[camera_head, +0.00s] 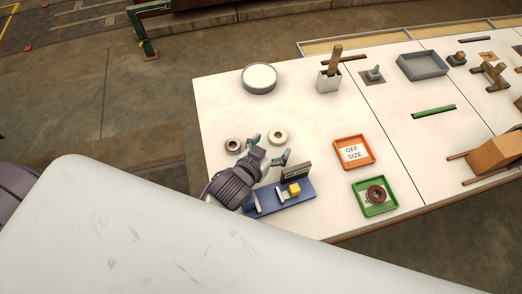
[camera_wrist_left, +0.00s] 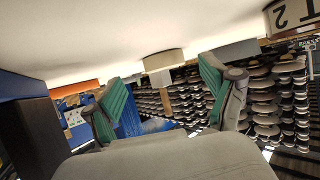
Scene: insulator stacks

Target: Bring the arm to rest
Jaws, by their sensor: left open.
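My left gripper (camera_head: 271,147) is open and empty above the near left part of the white table, its green-padded fingers apart. It also shows in the left wrist view (camera_wrist_left: 163,95), with nothing between the pads. A darker brown ring (camera_head: 376,194) lies in the green tray (camera_head: 363,208). The blue fixture (camera_head: 300,200) with a yellow block (camera_head: 294,189) is close beside my gripper, partly hidden by it. My right gripper is not in view.
An orange tray (camera_head: 341,144) marked "OFF SIZE" is right of the fixture. A grey tray (camera_head: 423,66) is at the back right. The table's middle has free room. Several insulator stacks (camera_wrist_left: 265,95) show in the wrist view.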

